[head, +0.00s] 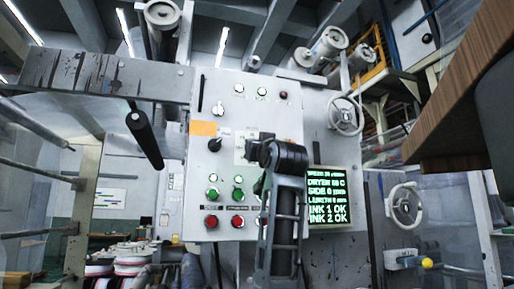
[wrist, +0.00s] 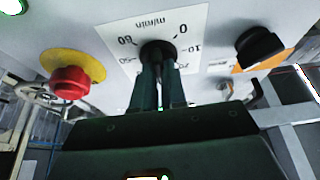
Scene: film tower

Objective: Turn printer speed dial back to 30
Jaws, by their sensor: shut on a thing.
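The speed dial (wrist: 158,48) is a dark round knob on a white scale plate (wrist: 195,22) marked in m/min, in the wrist view. 0, 10, 50 and 60 can be read; my fingers cover part of the scale. My gripper (wrist: 158,66) is shut on the dial with a dark green finger on each side. The dial's pointer mark is hidden. In the head view my gripper (head: 256,151) reaches the panel and hides the dial. The green-text screen (head: 335,206) has a speed line at its top, too small to read surely.
A red button on a yellow disc (wrist: 74,80) and a black knob (wrist: 260,46) flank the dial in the wrist view. The grey control panel (head: 225,150) has red and green buttons low down. A handwheel (head: 345,116) and a wooden edge (head: 465,110) are at the right.

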